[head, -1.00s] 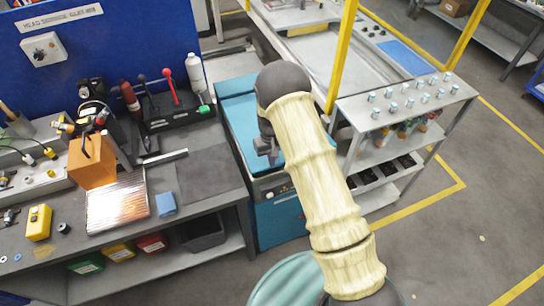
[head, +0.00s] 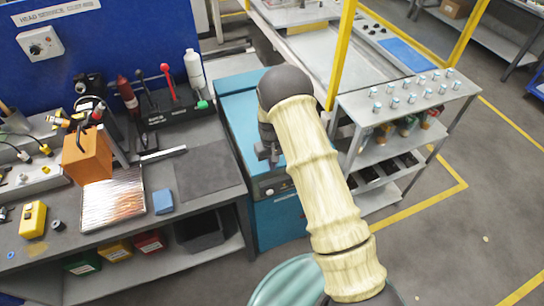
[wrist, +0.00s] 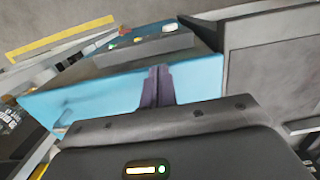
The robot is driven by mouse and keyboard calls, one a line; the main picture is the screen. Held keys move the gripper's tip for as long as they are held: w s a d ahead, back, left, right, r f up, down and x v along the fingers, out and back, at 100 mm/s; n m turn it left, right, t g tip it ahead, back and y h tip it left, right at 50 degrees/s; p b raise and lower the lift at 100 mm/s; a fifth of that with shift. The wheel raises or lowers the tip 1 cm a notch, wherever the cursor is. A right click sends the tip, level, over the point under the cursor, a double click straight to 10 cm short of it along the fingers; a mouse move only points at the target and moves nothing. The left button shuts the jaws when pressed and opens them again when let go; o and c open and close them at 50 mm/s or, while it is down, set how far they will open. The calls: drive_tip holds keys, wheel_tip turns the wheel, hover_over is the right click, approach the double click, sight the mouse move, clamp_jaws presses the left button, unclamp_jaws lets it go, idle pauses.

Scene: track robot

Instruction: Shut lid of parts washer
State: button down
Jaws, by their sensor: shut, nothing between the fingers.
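The parts washer (head: 282,218) is a teal-blue cabinet with a grey front strip, standing between the workbench and the metal rack. Its teal lid (head: 236,112) looks flat on top in the head view; whether it is fully down I cannot tell, as my arm covers its right part. My gripper (head: 268,154) is shut and empty, over the front part of the washer's top. In the wrist view, the dark fingers (wrist: 157,84) are together in front of a teal surface (wrist: 95,92); whether they touch it I cannot tell.
The workbench at left holds an orange block (head: 87,157), a foil-like sheet (head: 113,200), a blue block (head: 163,201) and a dark mat (head: 205,168). A grey rack (head: 400,115) with small parts stands close on the right. A yellow frame post (head: 341,55) rises behind it. Floor at right is clear.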

drive_tip(key=shift+s+f, duration=0.5)
drive_tip(key=shift+f, duration=0.15)
drive_tip(key=r+p, duration=0.2)
drive_tip(key=r, duration=0.1)
drive_tip(key=r+p, duration=0.1)
drive_tip(key=r, duration=0.1)
drive_tip(key=shift+w, duration=0.4)
wheel_tip(320, 180, up, 10)
drive_tip(key=b, duration=0.3)
drive_tip(key=shift+r+b, duration=0.15)
drive_tip(key=shift+b, duration=0.25)
drive_tip(key=shift+w, duration=0.1)
drive_tip(key=s+d+r+m+t, duration=0.1)
drive_tip(key=s+d+r, duration=0.2)
drive_tip(key=s, duration=0.4)
drive_tip(key=s+d+r+m+t, duration=0.1)
drive_tip(key=s+d+r, duration=0.2)
drive_tip(key=s, duration=0.5)
drive_tip(key=s+d+r+m+t, duration=0.1)
drive_tip(key=s+d+r, duration=0.1)
drive_tip(key=s+d, duration=0.3)
drive_tip(key=s, duration=0.2)
drive_tip(key=shift+s+d+r+m, duration=0.3)
drive_tip(key=shift+s+r, duration=0.05)
drive_tip(key=shift+r, duration=0.05)
